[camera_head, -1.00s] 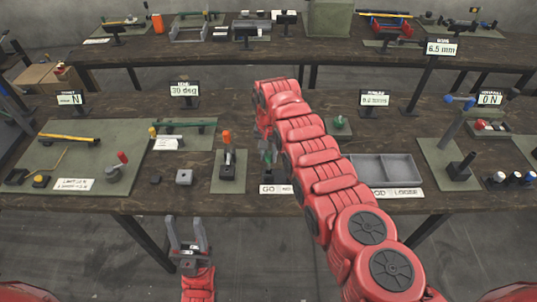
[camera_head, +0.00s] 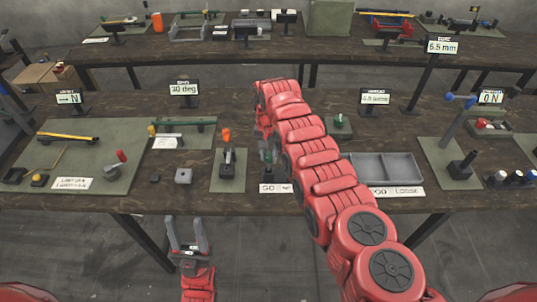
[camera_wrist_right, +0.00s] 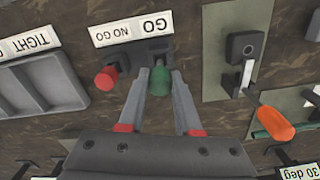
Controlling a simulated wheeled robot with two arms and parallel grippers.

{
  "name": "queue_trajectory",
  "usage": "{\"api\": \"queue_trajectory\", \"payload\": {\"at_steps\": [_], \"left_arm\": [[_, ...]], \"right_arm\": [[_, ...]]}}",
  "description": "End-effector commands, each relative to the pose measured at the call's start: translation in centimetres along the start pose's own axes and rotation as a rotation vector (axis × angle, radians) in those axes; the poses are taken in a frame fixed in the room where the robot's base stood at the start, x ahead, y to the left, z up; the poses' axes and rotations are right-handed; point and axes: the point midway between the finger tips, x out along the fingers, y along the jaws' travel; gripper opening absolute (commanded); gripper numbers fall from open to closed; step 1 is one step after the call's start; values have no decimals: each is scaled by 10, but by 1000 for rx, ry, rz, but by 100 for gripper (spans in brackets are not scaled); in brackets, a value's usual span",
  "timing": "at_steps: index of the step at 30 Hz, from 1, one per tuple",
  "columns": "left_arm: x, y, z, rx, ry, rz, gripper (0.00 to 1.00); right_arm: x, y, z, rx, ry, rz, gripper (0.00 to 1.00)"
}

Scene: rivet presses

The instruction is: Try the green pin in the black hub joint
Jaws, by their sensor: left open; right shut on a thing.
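The green pin (camera_wrist_right: 160,82) is between the fingertips of my right gripper (camera_wrist_right: 163,74), which is shut on it, at the black GO / NO GO holder (camera_wrist_right: 140,52). I cannot tell whether the pin is seated or lifted. The pin also shows small beside my right arm in the head view (camera_head: 267,157). A black block with a round hole (camera_wrist_right: 247,46) and an orange-handled lever stands beside the holder; it looks like the hub joint, but I cannot be sure. It also shows in the head view (camera_head: 228,168). My left gripper (camera_head: 188,236) is open and empty before the table's front edge.
A red pin (camera_wrist_right: 106,78) stands in the same holder. A grey compartment tray (camera_head: 384,155) lies right of my arm, with word labels before it. Display signs stand behind.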

Motion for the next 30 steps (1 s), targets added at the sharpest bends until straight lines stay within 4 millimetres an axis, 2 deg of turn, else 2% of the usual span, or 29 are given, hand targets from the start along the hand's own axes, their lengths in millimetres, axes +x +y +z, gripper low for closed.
{"api": "queue_trajectory", "payload": {"at_steps": [30], "left_arm": [[-23, 1, 4, 0, 0, 0, 50]], "right_arm": [[27, 0, 0, 0, -1, 0, 0]]}}
